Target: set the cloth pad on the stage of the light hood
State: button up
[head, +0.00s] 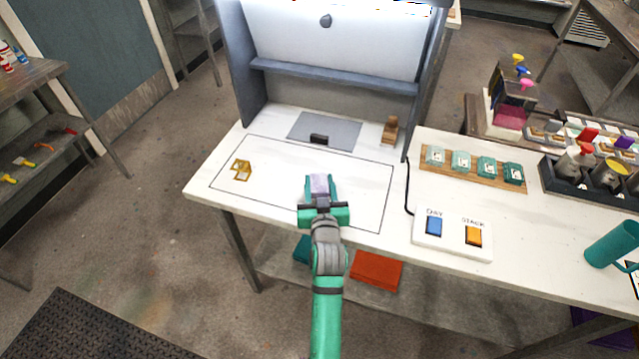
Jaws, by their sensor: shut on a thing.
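The cloth pad (319,183), a small pale lavender-grey piece, is at the tip of my gripper (322,204). My gripper is teal and dark grey, shut on the pad, over the front part of the white table inside a thin black outline. The gripper hides part of the pad, and its height above the table is hard to tell. The light hood (334,76) stands at the back with grey side walls and a bright back. Its stage (345,132) is a flat grey plate under it, farther back than my gripper, with a small dark block (319,139) at its front edge.
A yellow-gold frame-like object (241,170) lies left inside the outline. A small wooden stand (390,130) is right of the stage. A wooden board (474,168) holds several green pieces. A white button box (453,233) has blue and orange buttons. The table between gripper and stage looks clear.

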jog(key=shift+f, duration=0.1)
jog(key=o, duration=1)
jog(key=s, duration=0.3)
jog(key=s+r, duration=0.1)
jog(key=s, duration=0.3)
jog(key=s+r, duration=0.1)
jog(key=s, duration=0.3)
jog(key=shift+s+d, duration=0.15)
jog(key=shift+d, duration=0.2)
jog(key=shift+s+d, duration=0.1)
jog(key=shift+s, duration=0.2)
